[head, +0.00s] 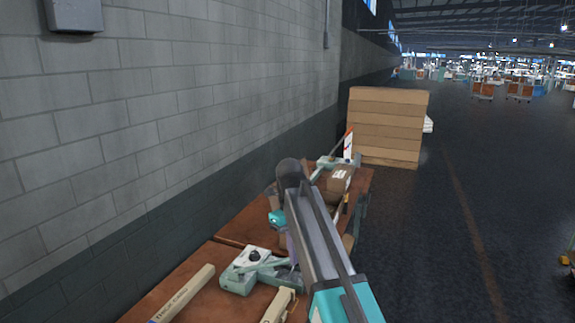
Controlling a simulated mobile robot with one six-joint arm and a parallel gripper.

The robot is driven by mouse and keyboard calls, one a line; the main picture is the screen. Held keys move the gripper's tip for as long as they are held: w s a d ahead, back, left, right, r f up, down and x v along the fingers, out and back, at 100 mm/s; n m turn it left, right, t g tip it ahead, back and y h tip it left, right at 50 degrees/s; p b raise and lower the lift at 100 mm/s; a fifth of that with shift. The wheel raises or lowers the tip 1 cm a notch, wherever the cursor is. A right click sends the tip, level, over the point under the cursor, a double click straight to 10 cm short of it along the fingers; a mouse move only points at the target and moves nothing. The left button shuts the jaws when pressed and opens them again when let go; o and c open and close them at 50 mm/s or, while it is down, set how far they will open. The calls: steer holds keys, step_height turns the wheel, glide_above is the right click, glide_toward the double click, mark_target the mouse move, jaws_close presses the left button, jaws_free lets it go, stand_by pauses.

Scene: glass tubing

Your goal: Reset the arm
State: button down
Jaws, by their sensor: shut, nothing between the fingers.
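My arm rises from the lower right across the workbench, with a long grey link that ends in a dark rounded joint. Beyond that joint it bends down, and a small teal part shows left of the link. My gripper is not clearly visible; the arm covers the area where it would be. No glass tubing can be made out.
The brown workbench (190,285) runs along a grey block wall (170,110). On it are a pale green device (250,270) with a black knob, a long beige bar (185,295) and a small brown box (340,179). A brown stack (386,130) stands beyond; open floor lies right.

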steer(key=s+d+f+n+g+b, duration=0.1)
steer(key=s+d+f+n+b, duration=0.25)
steer(key=f, duration=1.05)
steer(key=s+d+f+n+g+b, duration=0.1)
steer(key=s+d+f+n, duration=0.35)
steer(key=f, duration=0.95)
steer(key=s+d+f+n+b, duration=0.15)
steer(key=s+f+n, duration=0.4)
steer(key=f, duration=0.85)
steer(key=s+d+f+n+g+b, duration=0.1)
steer(key=s+d+f+n+b, duration=0.1)
steer(key=s+f+n, duration=0.5)
steer(key=s+d+f+n+g+b, duration=0.1)
steer(key=s+d+f+n+b, duration=0.2)
steer(key=s+f, duration=1.6)
steer(key=s+n+b, duration=0.1)
steer(key=s+n, duration=0.1)
steer(key=n, duration=0.2)
steer(key=shift+d+f+g+y, duration=0.25)
steer(key=shift+d+g+y, duration=0.05)
steer(key=shift+d, duration=0.05)
steer(key=shift+s, duration=0.1)
